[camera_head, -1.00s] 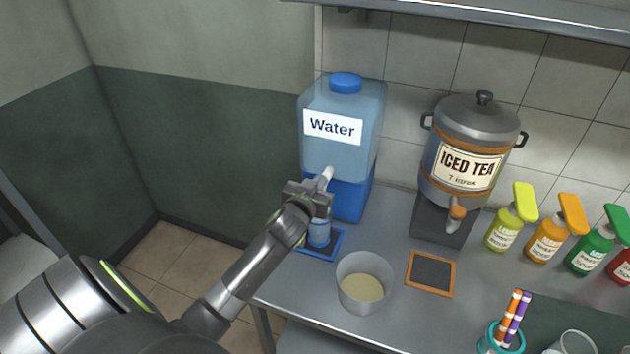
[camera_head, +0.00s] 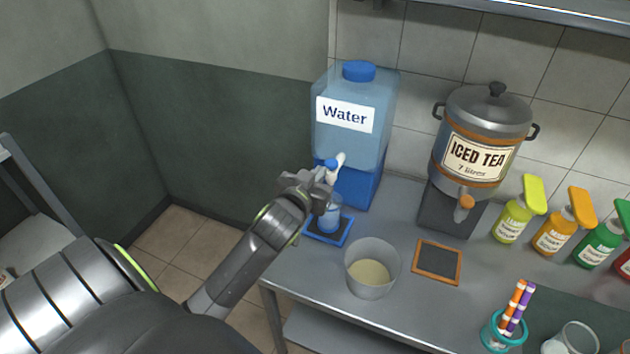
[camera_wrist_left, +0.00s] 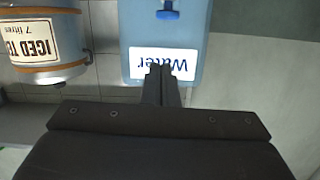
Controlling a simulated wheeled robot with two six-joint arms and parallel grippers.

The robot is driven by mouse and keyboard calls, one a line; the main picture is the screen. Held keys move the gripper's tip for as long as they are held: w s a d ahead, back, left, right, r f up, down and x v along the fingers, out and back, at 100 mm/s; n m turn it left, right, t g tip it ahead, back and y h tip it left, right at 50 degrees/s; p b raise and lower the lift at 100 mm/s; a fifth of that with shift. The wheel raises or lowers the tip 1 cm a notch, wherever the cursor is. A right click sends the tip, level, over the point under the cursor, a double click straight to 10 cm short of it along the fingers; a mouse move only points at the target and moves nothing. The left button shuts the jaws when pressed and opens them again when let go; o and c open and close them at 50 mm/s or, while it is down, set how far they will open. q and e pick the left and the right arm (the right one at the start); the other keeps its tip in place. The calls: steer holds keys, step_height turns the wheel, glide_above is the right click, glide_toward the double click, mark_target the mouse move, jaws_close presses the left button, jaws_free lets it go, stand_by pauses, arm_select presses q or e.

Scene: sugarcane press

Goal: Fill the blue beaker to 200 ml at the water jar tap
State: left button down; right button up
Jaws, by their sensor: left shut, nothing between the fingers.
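The water jar (camera_head: 352,140) is a translucent blue container with a "Water" label on a blue stand. Its tap (camera_head: 338,161), with white and blue parts, is at the front. The blue beaker (camera_head: 331,214) stands below it on a blue-framed dark mat (camera_head: 345,238), partly hidden by my gripper. Its level and marks are too small to read. My left gripper (camera_head: 322,184) is shut and empty, just in front of the tap and above the beaker. In the left wrist view its fingers (camera_wrist_left: 161,72) are together before the jar's label (camera_wrist_left: 162,62). My right gripper is out of view.
A clear container with pale contents (camera_head: 371,272) and an orange-framed dark mat (camera_head: 437,262) are to the right. The iced tea dispenser (camera_head: 480,145) stands behind. Several coloured bottles (camera_head: 520,212) and a teal cup of pens (camera_head: 504,332) are farther right.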

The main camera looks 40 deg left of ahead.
arm_select(q)
steer(key=shift+s+d+r, duration=0.15)
steer(key=shift+s+d, duration=0.05)
steer(key=shift+s, duration=0.5)
stand_by(0.6)
